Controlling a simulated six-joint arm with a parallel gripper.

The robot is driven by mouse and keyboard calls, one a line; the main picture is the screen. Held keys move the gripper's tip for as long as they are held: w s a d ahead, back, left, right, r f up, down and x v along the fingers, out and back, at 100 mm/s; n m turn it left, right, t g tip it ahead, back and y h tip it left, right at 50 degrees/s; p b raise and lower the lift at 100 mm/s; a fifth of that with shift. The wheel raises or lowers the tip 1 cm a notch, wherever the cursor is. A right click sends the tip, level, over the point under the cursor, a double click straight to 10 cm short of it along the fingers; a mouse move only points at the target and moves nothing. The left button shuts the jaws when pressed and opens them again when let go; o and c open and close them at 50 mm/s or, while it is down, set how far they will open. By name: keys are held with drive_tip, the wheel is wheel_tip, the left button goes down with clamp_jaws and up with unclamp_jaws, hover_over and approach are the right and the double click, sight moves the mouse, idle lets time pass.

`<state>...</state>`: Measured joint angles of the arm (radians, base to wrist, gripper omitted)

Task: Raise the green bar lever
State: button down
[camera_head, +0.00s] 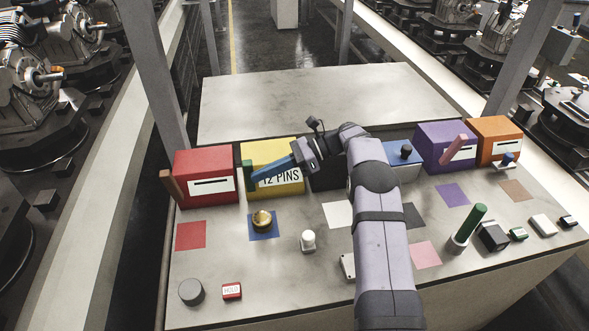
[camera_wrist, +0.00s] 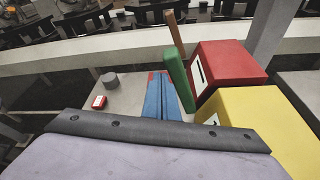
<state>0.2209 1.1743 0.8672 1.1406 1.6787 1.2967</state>
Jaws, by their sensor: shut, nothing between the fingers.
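The green bar lever (camera_head: 247,168) is on the left side of the yellow box (camera_head: 270,157), whose front label reads "12 PINS". In the wrist view the green lever (camera_wrist: 178,80) stands as a slanted bar beside the yellow box (camera_wrist: 258,118). My gripper (camera_head: 256,177) has blue fingers that are shut and empty. They cross in front of the yellow box from the right, with their tips close to the lever's lower part. In the wrist view the shut fingers (camera_wrist: 160,78) lie just left of the lever. I cannot tell whether they touch it.
The red box (camera_head: 208,171) with its brown lever (camera_head: 171,186) stands just left of the green lever. A blue box (camera_head: 406,170), purple box (camera_head: 446,142) and orange box (camera_head: 495,140) stand right. A brass dome (camera_head: 262,220) and white knob (camera_head: 308,241) sit in front.

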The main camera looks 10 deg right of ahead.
drive_tip(key=d+b, duration=0.3)
drive_tip(key=d, duration=0.6)
drive_tip(key=shift+f+b, duration=0.2)
drive_tip(key=shift+b, duration=0.1)
idle(0.5)
drive_tip(key=shift+s+d, duration=0.15)
drive_tip(key=shift+d, duration=0.1)
